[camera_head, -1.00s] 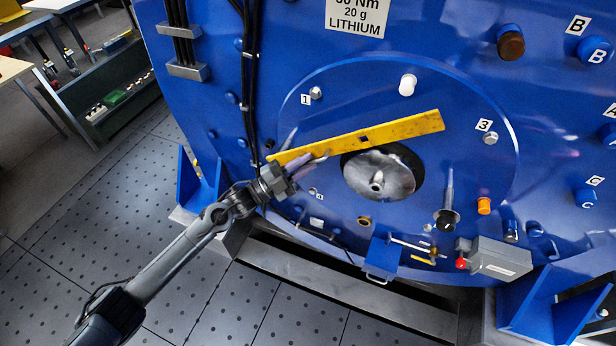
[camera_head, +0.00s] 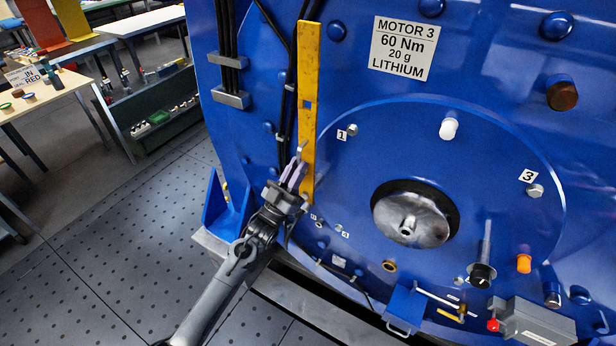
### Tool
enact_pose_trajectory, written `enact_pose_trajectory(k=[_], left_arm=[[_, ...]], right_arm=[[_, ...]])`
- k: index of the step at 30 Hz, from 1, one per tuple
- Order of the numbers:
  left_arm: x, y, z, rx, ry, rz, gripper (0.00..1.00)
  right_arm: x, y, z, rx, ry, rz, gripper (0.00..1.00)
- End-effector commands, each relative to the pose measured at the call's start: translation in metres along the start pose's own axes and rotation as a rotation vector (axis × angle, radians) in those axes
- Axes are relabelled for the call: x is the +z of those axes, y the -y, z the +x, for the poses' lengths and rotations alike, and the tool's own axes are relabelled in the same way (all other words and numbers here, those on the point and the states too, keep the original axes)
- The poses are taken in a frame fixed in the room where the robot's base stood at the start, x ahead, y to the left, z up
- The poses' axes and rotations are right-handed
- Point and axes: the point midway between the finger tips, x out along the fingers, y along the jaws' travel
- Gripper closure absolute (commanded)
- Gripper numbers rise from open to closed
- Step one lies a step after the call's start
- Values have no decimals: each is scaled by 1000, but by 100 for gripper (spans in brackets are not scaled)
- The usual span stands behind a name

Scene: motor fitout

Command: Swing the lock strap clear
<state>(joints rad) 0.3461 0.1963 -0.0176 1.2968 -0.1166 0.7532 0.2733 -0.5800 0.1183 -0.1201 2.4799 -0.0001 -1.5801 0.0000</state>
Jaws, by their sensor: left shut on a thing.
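The yellow lock strap (camera_head: 309,85) stands nearly upright at the left of the round blue cover (camera_head: 400,130), with a small square hole in it. My left gripper (camera_head: 298,165) is shut on the strap near its lower end. The metal shaft hub (camera_head: 412,218) and the cover's middle are clear of the strap. A bolt by label 1 (camera_head: 352,130) sits just right of the strap, and a bolt by label 3 (camera_head: 535,191) sits at the right. My right gripper is not in view.
Black cables (camera_head: 285,60) run down the blue motor face beside the strap. A grey box with a red knob (camera_head: 535,325) and a blue bracket (camera_head: 405,308) sit low on the right. Workbenches (camera_head: 110,30) stand at the far left, with open floor (camera_head: 110,230) before them.

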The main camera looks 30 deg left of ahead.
Motion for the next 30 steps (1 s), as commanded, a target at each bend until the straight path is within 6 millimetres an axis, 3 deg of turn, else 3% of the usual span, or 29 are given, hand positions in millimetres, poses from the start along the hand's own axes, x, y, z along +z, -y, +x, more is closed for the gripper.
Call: enact_pose_trajectory(k=[9,28,29,30], left_arm=[[-3,22,-4,-111,-33,-105,100],[-2,29,-6,-142,-38,-135,100],[-2,29,-6,-142,-38,-135,79],[-2,29,-6,-141,-37,-135,73]], right_arm=[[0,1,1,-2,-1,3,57],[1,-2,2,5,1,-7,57],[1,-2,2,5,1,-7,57],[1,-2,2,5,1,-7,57]])
